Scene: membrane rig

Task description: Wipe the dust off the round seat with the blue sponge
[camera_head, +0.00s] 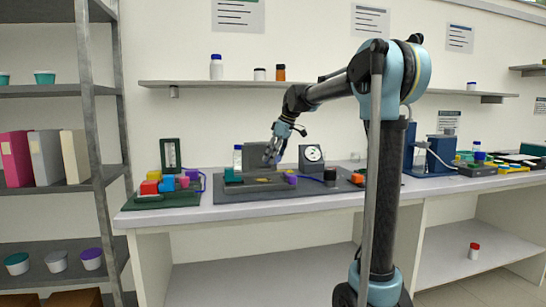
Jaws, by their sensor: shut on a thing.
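My gripper (270,158) points down over the grey rig board (225,194) in the middle of the bench. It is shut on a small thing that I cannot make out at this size. A light blue block (166,184) lies among coloured blocks on the green tray at the left; I cannot tell whether it is the blue sponge. The round seat and any dust on it cannot be made out. A flat yellow piece (263,180) lies on the rig below my gripper.
A green block (232,175) and a purple block (290,179) flank the space under my gripper. A grey upright panel (257,154) and a dial gauge (312,157) stand behind. A black cylinder (330,176) stands to the right. The bench's front strip is clear.

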